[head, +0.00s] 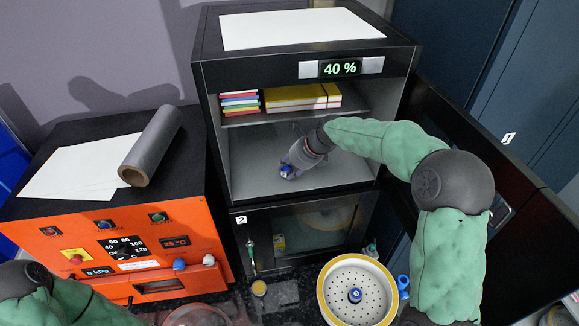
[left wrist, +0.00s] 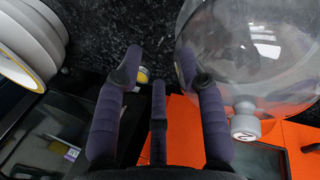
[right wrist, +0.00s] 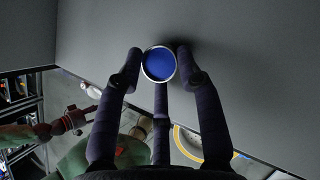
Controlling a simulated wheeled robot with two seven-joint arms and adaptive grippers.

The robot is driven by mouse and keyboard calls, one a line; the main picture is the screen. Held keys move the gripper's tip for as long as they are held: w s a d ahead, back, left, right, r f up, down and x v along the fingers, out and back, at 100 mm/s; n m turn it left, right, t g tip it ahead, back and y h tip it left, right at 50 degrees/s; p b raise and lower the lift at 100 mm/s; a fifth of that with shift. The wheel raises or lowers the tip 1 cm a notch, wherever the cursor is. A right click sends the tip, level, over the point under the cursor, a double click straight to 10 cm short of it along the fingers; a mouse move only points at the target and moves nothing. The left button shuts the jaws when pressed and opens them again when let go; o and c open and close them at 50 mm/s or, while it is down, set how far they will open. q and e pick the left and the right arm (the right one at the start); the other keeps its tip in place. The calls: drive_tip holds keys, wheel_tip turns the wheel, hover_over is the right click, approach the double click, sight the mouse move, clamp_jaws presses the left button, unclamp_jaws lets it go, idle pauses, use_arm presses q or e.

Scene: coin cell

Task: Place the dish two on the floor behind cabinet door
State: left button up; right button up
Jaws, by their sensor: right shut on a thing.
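A small round blue dish (right wrist: 159,64) with a pale rim sits between the fingertips of my right gripper (right wrist: 158,75) in the right wrist view. In the head view that gripper (head: 297,160) is inside the open lower compartment of the cabinet, and the blue dish (head: 286,171) shows at its tips, close to the grey compartment floor (head: 255,183). I cannot tell whether it touches the floor or read its number. The open cabinet door (head: 462,112) stands to the right. My left gripper (left wrist: 163,78) is open and empty in the left wrist view.
A shelf with books (head: 302,96) lies above the compartment. An orange oven (head: 110,245) stands at left with a grey roll (head: 150,147) on top. A perforated round plate (head: 357,290) is in front. A clear dome (left wrist: 245,65) is beside my left gripper.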

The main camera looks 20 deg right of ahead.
drive_tip(key=shift+f, duration=0.2)
drive_tip(key=o, duration=0.9)
drive_tip(key=shift+c, duration=0.2)
drive_tip(key=b+v, duration=0.1)
drive_tip(key=v, duration=1.1)
drive_tip(key=shift+r, duration=0.1)
